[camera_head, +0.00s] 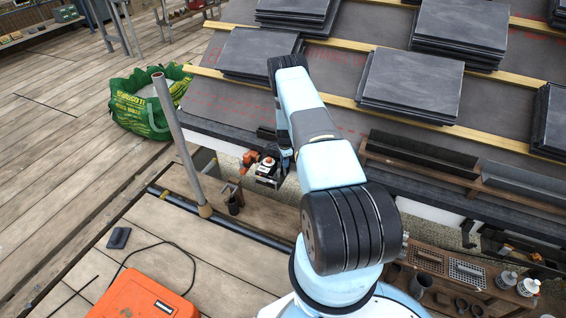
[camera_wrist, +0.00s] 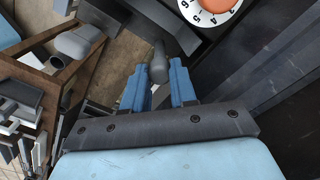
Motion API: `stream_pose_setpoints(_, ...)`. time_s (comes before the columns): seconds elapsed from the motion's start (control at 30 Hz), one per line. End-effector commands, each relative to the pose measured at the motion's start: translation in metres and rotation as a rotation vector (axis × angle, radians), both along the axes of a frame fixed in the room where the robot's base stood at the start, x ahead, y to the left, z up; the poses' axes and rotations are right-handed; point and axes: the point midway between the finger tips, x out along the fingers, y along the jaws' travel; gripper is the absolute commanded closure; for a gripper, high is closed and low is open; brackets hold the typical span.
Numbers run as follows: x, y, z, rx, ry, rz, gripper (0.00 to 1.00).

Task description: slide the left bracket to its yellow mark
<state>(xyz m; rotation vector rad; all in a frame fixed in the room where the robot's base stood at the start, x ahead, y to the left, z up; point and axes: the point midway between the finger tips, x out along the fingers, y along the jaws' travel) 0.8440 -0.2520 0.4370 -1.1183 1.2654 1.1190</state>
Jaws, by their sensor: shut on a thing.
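My gripper (camera_wrist: 158,88) shows in the wrist view, with its two blue fingers on either side of a grey, rounded knob-like piece (camera_wrist: 158,64). I take this piece to be part of the left bracket, but the rest of it is hidden or unclear. In the head view my gripper (camera_head: 284,158) is at the far end of my arm, by the roof's lower edge, mostly hidden by the arm. I cannot make out the yellow mark in either view.
A white dial with an orange centre (camera_wrist: 208,10) is close by in the wrist view, at the top. A wooden box of grey parts (camera_wrist: 52,68) stands left. Slate stacks (camera_head: 412,82) lie on the roof. A grey pole (camera_head: 178,135) rises left of my arm.

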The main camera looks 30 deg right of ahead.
Motion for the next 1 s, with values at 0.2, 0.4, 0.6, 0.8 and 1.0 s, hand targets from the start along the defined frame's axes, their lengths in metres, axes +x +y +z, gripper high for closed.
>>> stream_pose_setpoints(0.2,0.000,0.001,0.000,0.001,0.002,0.000,0.72)
stream_pose_setpoints(0.4,0.000,0.001,0.000,0.001,0.001,0.000,0.62)
stream_pose_setpoints(0.6,0.000,0.000,0.002,0.000,0.000,0.000,0.62)
stream_pose_setpoints(0.8,0.001,0.000,0.023,0.000,-0.001,0.001,0.62)
stream_pose_setpoints(1.0,0.001,0.000,0.059,0.000,-0.002,-0.001,0.62)
